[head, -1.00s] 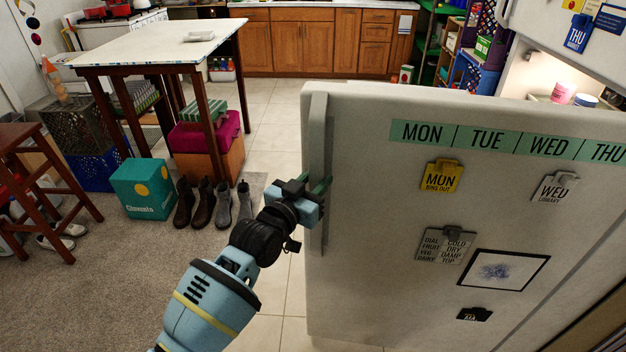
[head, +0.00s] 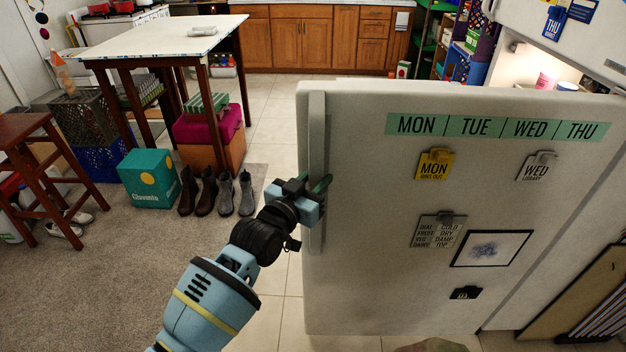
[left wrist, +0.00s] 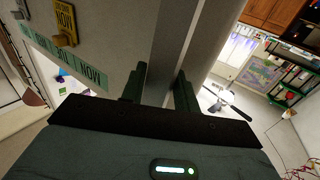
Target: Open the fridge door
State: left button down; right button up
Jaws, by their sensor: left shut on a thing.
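The fridge door (head: 375,230) is a large off-white panel standing open, swung out from the fridge. It bears a green weekday strip (head: 495,128) and several clips with notes. A long vertical handle (head: 317,130) runs along its left edge. My left gripper (head: 318,187) is shut on that handle at mid-height. In the left wrist view its two dark fingers (left wrist: 158,90) stand on either side of the handle bar (left wrist: 170,50). The lit fridge interior (head: 545,68) shows behind the door's top edge. My right gripper is in no view.
A white-topped table (head: 165,40) stands at the back left. A teal box (head: 148,180) and several boots (head: 217,192) are on the floor left of the door. A wooden stool (head: 40,165) is at far left. A framed board (head: 590,290) stands at lower right. Carpet and tile lie clear between.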

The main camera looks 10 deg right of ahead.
pick_arm(q)
jog(key=shift+s+d+r, duration=0.1)
jog(key=shift+s+d, duration=0.05)
jog(key=shift+d, duration=0.15)
jog(key=c, duration=1.5)
grip_release()
jog(key=o, duration=0.4)
jog(key=shift+d, duration=0.1)
jog(key=shift+a, duration=0.2)
jog(key=shift+a, duration=0.2)
jog(key=v, duration=0.7)
jog(key=shift+s+p, duration=0.3)
jog(key=shift+p, duration=0.05)
jog(key=shift+d, duration=0.1)
